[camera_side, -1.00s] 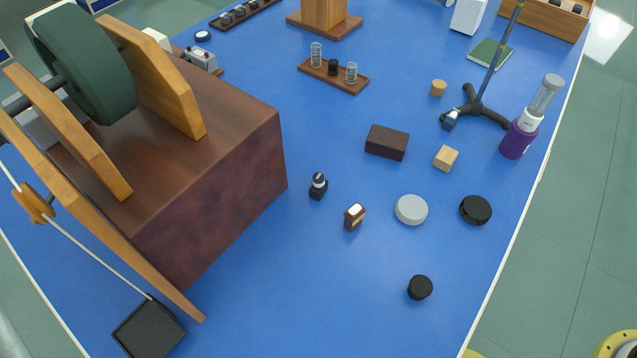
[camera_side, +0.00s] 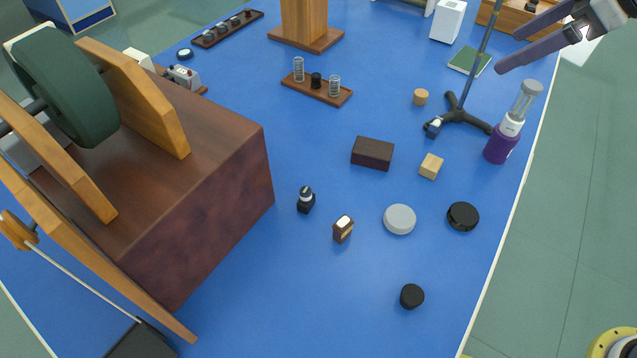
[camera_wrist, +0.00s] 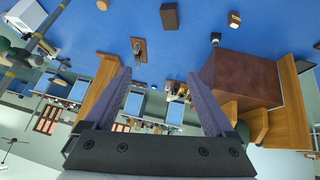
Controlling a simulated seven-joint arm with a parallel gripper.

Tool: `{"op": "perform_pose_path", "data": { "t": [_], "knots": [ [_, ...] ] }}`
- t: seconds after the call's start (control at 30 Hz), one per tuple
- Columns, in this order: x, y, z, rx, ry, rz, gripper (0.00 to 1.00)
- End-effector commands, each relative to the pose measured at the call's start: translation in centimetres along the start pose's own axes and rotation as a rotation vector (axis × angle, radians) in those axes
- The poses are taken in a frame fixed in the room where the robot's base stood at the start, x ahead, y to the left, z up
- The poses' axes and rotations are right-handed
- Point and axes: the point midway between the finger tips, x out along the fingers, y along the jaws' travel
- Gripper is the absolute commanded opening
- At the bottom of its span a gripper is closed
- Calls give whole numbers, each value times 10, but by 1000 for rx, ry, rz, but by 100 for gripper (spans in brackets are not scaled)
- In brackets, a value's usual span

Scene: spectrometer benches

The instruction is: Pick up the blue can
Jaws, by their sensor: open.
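I cannot make out a plainly blue can in either view. A purple cylinder (camera_side: 501,143) with a white collar and a clear, grey-capped upper part stands at the right edge of the blue table. My gripper (camera_side: 508,53) is in the top right of the side view, above the table's far right part. It is open with nothing between its fingers. In the wrist view my gripper (camera_wrist: 157,74) also shows two spread fingers, with the room and table pieces beyond them.
A stand (camera_side: 460,117) with a tall rod rises beside the purple cylinder. A dark brown block (camera_side: 373,153), a grey disc (camera_side: 400,219) and a black disc (camera_side: 463,216) lie mid-table. A large brown box (camera_side: 220,215) with a green wheel fills the left. The front middle is mostly clear.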

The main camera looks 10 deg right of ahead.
Motion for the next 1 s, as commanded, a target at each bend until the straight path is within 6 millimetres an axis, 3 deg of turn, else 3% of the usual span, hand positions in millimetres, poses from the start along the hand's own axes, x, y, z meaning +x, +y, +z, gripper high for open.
{"op": "perform_pose_path", "data": {
  "t": [0.03,0.1,0.23,0.37,0.5,0.6,0.7,0.87,1.0],
  "knots": [
    [26,-6,-16,-38,-8,-35,89],
    [57,-17,-36,-88,-11,-77,89],
    [120,-47,-64,-169,-28,-155,89],
    [185,-90,-75,-229,-62,-233,89],
    [239,-135,-67,-270,-119,-302,89],
    [263,-160,-53,-294,-162,-337,89],
    [275,-177,-44,-311,-187,-358,89],
    [290,-187,-39,-318,-190,-364,89],
    [315,-196,-32,-316,-190,-364,89]
  ]
}}
